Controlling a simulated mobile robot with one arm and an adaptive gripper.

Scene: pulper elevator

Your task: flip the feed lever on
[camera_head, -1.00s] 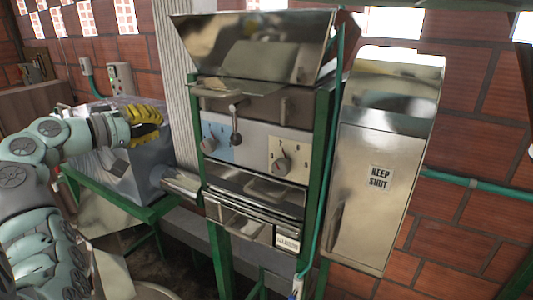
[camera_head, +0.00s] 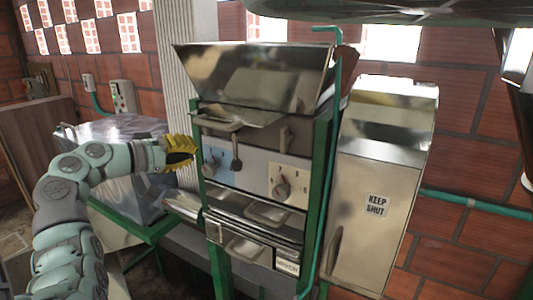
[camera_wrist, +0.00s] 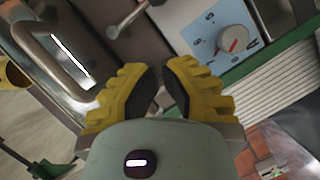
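The feed lever appears to be the small metal lever (camera_head: 236,150) on the front of the steel machine, between the blue dial plate and the pale dial plate. The wrist view shows a metal rod with a rounded knob (camera_wrist: 114,31), probably the same lever, beyond the left finger. My gripper (camera_head: 188,150) has yellow ribbed fingers with dark pads and is left of the machine's front, near the blue plate. In the wrist view my gripper (camera_wrist: 161,72) is open with a narrow gap and nothing between the fingers. It appears apart from the lever.
A red-marked dial (camera_wrist: 232,38) sits on the blue plate, and another dial (camera_head: 280,188) is on the pale plate. Steel trays (camera_head: 255,215) jut out below. A tall steel casing marked KEEP SHUT (camera_head: 375,205) stands right. A green pipe (camera_head: 322,160) runs vertically beside the machine.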

